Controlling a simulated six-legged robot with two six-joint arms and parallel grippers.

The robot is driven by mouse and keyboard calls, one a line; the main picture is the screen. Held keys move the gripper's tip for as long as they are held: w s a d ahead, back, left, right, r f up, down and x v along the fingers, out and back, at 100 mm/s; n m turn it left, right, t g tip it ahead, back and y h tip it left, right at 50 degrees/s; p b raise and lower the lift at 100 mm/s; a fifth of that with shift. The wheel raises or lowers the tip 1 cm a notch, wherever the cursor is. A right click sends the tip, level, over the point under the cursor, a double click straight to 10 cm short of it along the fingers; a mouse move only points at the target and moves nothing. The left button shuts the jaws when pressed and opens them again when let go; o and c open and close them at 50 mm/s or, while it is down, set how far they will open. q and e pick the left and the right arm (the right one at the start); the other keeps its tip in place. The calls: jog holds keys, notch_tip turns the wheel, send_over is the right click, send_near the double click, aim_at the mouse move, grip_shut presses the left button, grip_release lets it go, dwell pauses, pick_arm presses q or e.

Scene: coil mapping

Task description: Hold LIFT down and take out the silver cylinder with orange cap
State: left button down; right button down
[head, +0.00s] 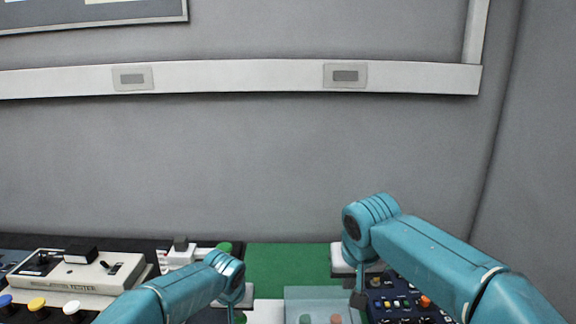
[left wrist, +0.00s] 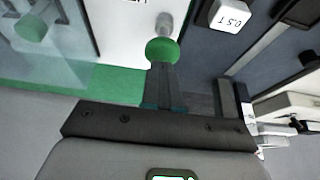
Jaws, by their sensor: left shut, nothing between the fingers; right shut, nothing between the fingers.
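My left gripper (head: 238,308) points down at the front of the bench. In the left wrist view its closed fingers (left wrist: 163,72) end at a round green knob (left wrist: 162,50) on a silver stem, above a white panel (left wrist: 125,30); I cannot tell if they touch. The lettering on that panel is cut off, so I cannot read LIFT. A dull orange round top (head: 335,319) shows at the bottom edge within a clear box (head: 318,294); its body is out of frame. My right gripper (head: 358,301) is shut and empty, right of the box.
A green round top (head: 305,319) sits beside the orange one. A dark panel with coloured buttons (head: 404,306) lies at the right. A cream tester (head: 75,272) with coloured buttons stands at the left.

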aim_at(238, 320)
pick_arm(q)
jog(key=shift+f, duration=1.85)
dwell(0.6)
jog(key=shift+r, duration=4.15)
